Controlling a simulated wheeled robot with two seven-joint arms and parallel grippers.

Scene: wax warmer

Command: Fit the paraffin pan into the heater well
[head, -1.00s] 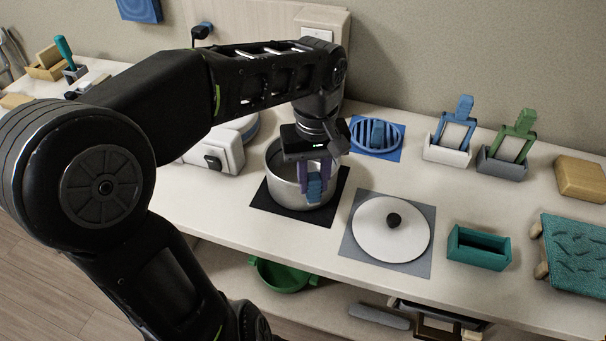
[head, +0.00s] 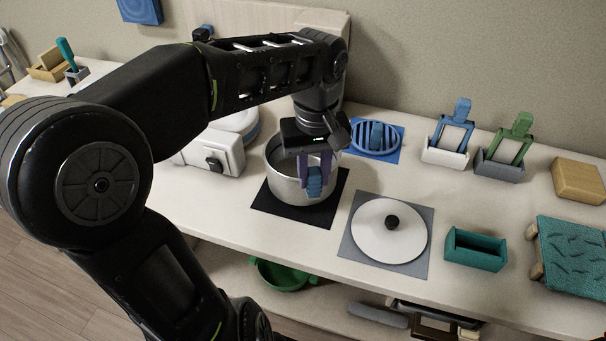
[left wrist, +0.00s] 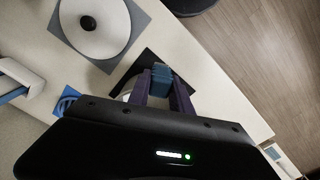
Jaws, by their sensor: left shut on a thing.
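The paraffin pan (head: 287,188) is a round silver pot with a blue grip (head: 315,183) on its near side. It is upright over a black mat (head: 272,204); whether it touches the mat is hard to tell. My left gripper (head: 314,176), with purple fingers, is shut on the blue grip; this also shows in the left wrist view (left wrist: 162,82). The heater (head: 218,153) is a white unit with a dark knob, left of the pan. My arm hides part of it, and its well is not clearly seen. My right gripper is not in view.
A white lid (head: 372,238) with a black knob lies on a grey mat to the right. A blue slotted piece (head: 365,138) lies behind the pan. A teal box (head: 474,250) and holders with blue and green tongs (head: 515,142) stand further right. A green bowl (head: 283,274) sits on the lower shelf.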

